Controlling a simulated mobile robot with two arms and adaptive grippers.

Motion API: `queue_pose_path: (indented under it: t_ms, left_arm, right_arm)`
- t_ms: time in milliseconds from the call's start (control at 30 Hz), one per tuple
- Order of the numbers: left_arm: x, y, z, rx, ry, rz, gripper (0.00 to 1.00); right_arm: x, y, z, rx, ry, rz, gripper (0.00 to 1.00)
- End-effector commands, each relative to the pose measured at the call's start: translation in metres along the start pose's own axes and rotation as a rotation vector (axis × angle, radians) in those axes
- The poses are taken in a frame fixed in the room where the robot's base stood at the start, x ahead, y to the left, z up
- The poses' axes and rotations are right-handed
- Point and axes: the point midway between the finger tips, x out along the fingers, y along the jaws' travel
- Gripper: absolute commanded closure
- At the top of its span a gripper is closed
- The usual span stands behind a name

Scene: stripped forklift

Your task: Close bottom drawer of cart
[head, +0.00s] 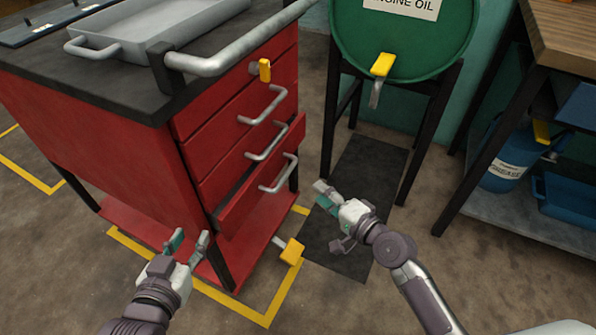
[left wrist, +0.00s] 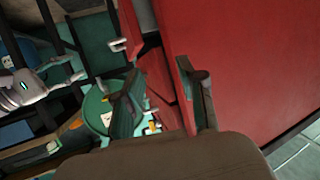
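The red cart (head: 110,150) stands at the left in the head view, with three drawers facing right. Its bottom drawer (head: 240,203) is pulled out part way, with a dark gap behind its front panel. The drawer's grey handle (head: 278,176) is free. My left gripper (head: 189,240) is open and empty beside the cart's near lower corner. In the left wrist view its fingers (left wrist: 168,98) are spread before the red cart side (left wrist: 245,60). My right gripper (head: 329,217) is open and empty, right of the drawer front and apart from it.
A green oil drum (head: 405,35) on a black stand (head: 432,130) is behind my right gripper. A dark mat (head: 355,170) lies beneath. A workbench (head: 565,30) with blue containers stands at the right.

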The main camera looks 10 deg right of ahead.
Motion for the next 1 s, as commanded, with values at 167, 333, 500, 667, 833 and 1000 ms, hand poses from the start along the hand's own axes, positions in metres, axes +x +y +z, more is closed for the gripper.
queue_pose_path:
  t_ms: [167,333,500,667,833,1000]
  left_arm:
    - [0.002,0.002,-0.012,0.000,0.071,0.004,0.60]
    - [0.003,0.006,-0.036,-0.002,0.219,0.013,0.60]
    - [-0.004,0.011,-0.072,-0.005,0.431,0.026,0.60]
    - [-0.017,0.015,-0.100,-0.011,0.617,0.036,0.60]
    - [-0.032,0.018,-0.120,-0.015,0.756,0.044,0.60]
    - [-0.039,0.019,-0.128,-0.018,0.817,0.047,0.60]
  right_arm:
    - [0.011,0.002,0.009,-0.007,-0.038,0.012,0.61]
    - [0.045,0.003,0.010,-0.006,-0.037,0.011,0.61]
    - [0.082,0.004,0.012,-0.006,-0.037,0.011,0.61]
    - [0.109,0.004,0.012,-0.008,-0.036,0.012,0.61]
    - [0.125,0.005,0.012,-0.007,-0.035,0.014,0.61]
    - [0.132,0.004,0.013,-0.008,-0.035,0.015,0.61]
